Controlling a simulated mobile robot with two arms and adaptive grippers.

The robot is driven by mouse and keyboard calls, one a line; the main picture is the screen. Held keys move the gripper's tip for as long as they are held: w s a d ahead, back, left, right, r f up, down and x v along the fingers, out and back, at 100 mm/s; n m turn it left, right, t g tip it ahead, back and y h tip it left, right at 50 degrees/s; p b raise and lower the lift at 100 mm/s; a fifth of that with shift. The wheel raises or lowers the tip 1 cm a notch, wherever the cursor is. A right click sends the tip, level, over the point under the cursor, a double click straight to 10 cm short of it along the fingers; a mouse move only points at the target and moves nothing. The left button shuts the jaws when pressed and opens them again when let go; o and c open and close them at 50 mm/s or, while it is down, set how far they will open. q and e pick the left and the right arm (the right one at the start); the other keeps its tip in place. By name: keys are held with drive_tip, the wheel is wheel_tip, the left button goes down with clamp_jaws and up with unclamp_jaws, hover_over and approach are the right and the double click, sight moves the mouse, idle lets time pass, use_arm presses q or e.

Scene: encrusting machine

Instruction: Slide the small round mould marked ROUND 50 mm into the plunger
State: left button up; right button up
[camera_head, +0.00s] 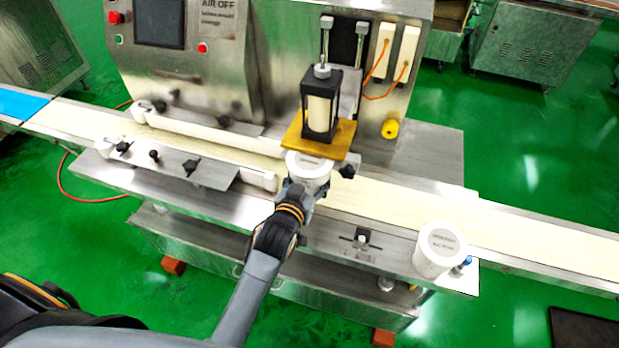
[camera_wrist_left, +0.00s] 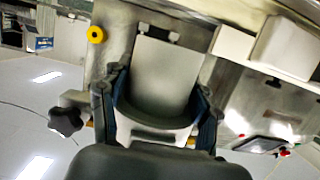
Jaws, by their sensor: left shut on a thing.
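A white round mould (camera_head: 309,163) with dark print on its top is in my left gripper (camera_head: 300,190), whose fingers are shut around its near side. In the left wrist view the gripper (camera_wrist_left: 158,112) has a finger on each side of the pale mould (camera_wrist_left: 150,131). The print is too small to read. The plunger (camera_head: 320,105) is a black frame with a cream cylinder over a yellow plate (camera_head: 342,140). The mould is at the plate's front edge, above the conveyor; its far side is close to the plate, and I cannot tell whether they touch. My right gripper is not seen.
A second, larger-looking white mould (camera_head: 438,250) stands at the right end of the steel front shelf (camera_head: 385,250). The cream conveyor belt (camera_head: 500,228) runs left to right, with white guide rails (camera_head: 210,133) on the left. A black knob (camera_head: 346,171) sits just right of the held mould.

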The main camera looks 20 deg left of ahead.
use_arm(q)
drive_tip(key=shift+w, duration=0.2)
drive_tip(key=shift+w, duration=0.45)
drive_tip(key=shift+w, duration=0.15)
idle(0.4)
drive_tip(key=shift+w, duration=0.45)
drive_tip(key=shift+w, duration=0.15)
drive_tip(key=shift+w+d, duration=0.1)
drive_tip(key=shift+w, duration=0.6)
drive_tip(key=shift+w, duration=0.2)
idle(0.5)
drive_tip(key=shift+w, duration=0.55)
